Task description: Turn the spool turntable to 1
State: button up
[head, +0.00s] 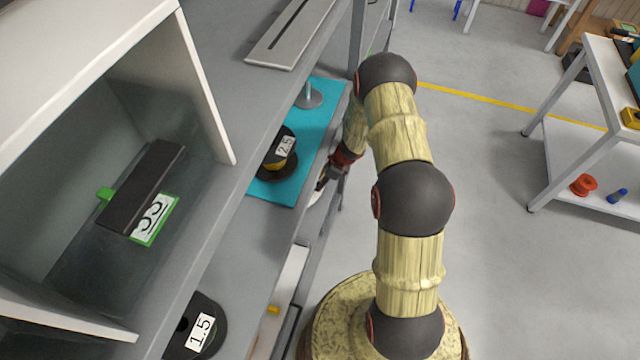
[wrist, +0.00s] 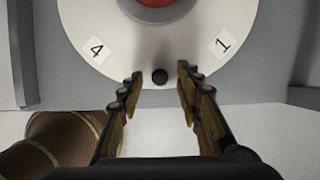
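The spool turntable (wrist: 125,62) shows in the wrist view as a white disc with a red hub (wrist: 158,2) at the top edge of the picture. A "4" label (wrist: 96,47) sits on its left side and a "1" label (wrist: 221,45) on its right. A small dark round knob (wrist: 160,77) sits near the disc's near rim, between the two labels. My gripper (wrist: 157,84) is open, with one fingertip on each side of the knob and visible gaps between. In the head view my gripper (head: 328,178) is beside the shelf, and the turntable is mostly hidden.
A reel labelled 2.5 (head: 280,155) stands on a blue mat (head: 325,100) on the shelf; a reel labelled 1.5 (head: 197,325) is nearer. A brown ribbed cylinder (wrist: 55,145) lies left of my gripper. A white table (head: 612,75) stands right, across open floor.

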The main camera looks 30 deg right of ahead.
jog(key=shift+w+a+f, duration=0.15)
jog(key=shift+f, duration=0.3)
grip_shut()
dwell(0.3)
dwell(0.4)
